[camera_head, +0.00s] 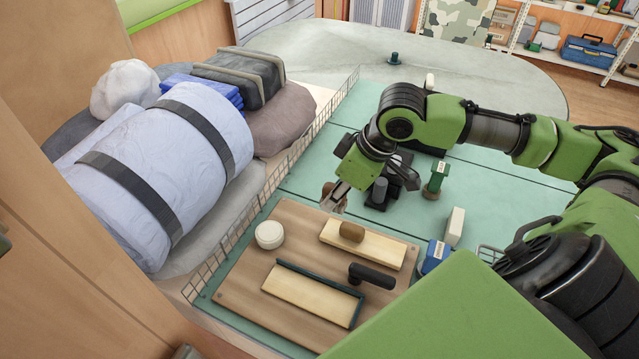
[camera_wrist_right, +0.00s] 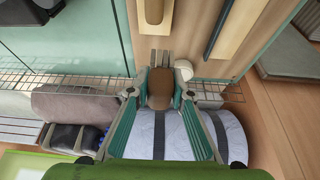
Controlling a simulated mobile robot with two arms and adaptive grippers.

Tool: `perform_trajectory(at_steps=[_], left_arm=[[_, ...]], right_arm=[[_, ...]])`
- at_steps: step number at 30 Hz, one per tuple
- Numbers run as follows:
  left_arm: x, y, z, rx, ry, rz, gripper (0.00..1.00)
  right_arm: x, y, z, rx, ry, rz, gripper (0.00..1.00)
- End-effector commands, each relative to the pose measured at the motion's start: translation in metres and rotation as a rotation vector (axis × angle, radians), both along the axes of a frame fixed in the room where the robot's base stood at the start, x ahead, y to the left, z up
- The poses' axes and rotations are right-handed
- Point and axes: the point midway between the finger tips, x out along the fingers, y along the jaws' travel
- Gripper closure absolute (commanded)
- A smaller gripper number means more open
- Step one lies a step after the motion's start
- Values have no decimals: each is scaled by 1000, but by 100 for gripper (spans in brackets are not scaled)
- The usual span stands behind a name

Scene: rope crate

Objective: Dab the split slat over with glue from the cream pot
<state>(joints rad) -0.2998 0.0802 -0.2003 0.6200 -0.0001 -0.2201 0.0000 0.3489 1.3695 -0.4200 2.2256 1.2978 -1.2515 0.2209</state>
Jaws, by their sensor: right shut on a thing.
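The cream pot (camera_head: 269,235), round and pale, stands at the left of a brown board (camera_head: 236,270); it also shows in the right wrist view (camera_wrist_right: 184,67). Two pale slats lie on the board: one (camera_head: 383,249) under a brown block (camera_head: 351,231), one (camera_head: 305,294) with a dark edging. I cannot see a split in either. My right gripper (camera_head: 335,198) is above the board's far edge, apart from pot and slats. It is shut on a brown-handled tool (camera_wrist_right: 160,90) with a grey, brush-like end. My left gripper is not in view.
A black-handled tool (camera_head: 374,276) lies by the edged slat. A blue container (camera_head: 434,257), a pale block (camera_head: 454,227) and a green item (camera_head: 436,180) stand right of the board. A wire rail (camera_head: 262,200) and strapped bundles (camera_head: 165,165) lie left.

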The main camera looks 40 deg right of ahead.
Motion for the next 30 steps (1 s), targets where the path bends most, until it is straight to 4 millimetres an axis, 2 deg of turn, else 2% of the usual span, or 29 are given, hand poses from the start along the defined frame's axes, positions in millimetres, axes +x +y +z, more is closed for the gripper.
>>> perform_trajectory(at_steps=[1, 5, 9, 15, 18, 22, 30], left_arm=[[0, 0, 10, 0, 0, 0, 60], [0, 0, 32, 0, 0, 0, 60], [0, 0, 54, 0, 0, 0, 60], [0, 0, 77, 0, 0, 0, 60], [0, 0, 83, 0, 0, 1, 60], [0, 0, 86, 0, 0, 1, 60], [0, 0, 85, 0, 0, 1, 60]], right_arm=[[7, 5, 3, 7, -2, -8, 97], [28, 20, -6, 9, -2, -32, 97], [52, 50, -21, 7, -1, -38, 97], [75, 95, -37, 2, -1, -10, 97], [82, 110, -42, 0, -1, 4, 97], [86, 120, -45, -1, -2, 15, 97], [87, 122, -47, -2, -1, 18, 97]])
